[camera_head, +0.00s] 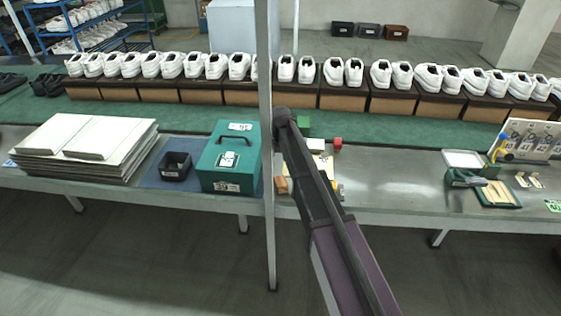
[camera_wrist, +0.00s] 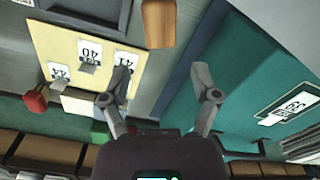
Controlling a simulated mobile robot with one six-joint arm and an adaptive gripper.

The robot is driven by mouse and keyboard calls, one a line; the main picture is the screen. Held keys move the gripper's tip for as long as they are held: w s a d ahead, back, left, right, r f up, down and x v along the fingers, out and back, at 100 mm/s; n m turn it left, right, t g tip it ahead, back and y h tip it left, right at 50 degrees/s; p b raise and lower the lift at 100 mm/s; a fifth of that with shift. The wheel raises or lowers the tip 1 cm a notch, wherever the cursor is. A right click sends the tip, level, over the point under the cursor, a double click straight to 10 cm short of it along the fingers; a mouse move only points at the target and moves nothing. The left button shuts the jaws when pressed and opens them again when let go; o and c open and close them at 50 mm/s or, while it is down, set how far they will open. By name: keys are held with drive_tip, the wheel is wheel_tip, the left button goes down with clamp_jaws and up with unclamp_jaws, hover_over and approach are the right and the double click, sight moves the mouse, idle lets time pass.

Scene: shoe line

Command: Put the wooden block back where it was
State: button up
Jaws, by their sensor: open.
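The wooden block (camera_wrist: 159,22) shows at the top of the wrist view, orange-brown, lying between a cream board (camera_wrist: 66,30) and the green box (camera_wrist: 225,85). In the head view a brown piece that looks like the block (camera_head: 282,186) shows partly behind the pole, near the table's front edge. My gripper (camera_wrist: 160,75) is open, its two fingers spread apart with nothing between them. The block is beyond the fingertips, apart from them. In the head view my arm hides the gripper and much of the board.
A red block (camera_wrist: 36,98) and a green block (camera_head: 303,124) stand near the board. The green box (camera_head: 231,158) and black bin (camera_head: 175,166) are left of the pole (camera_head: 266,110). Shoes on brown boxes line the back.

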idle(0.4)
drive_tip(key=s+d+m, duration=0.4)
drive_tip(key=s+d, duration=1.9)
drive_tip(key=s, duration=0.3)
drive_tip(key=shift+r+p, duration=0.8)
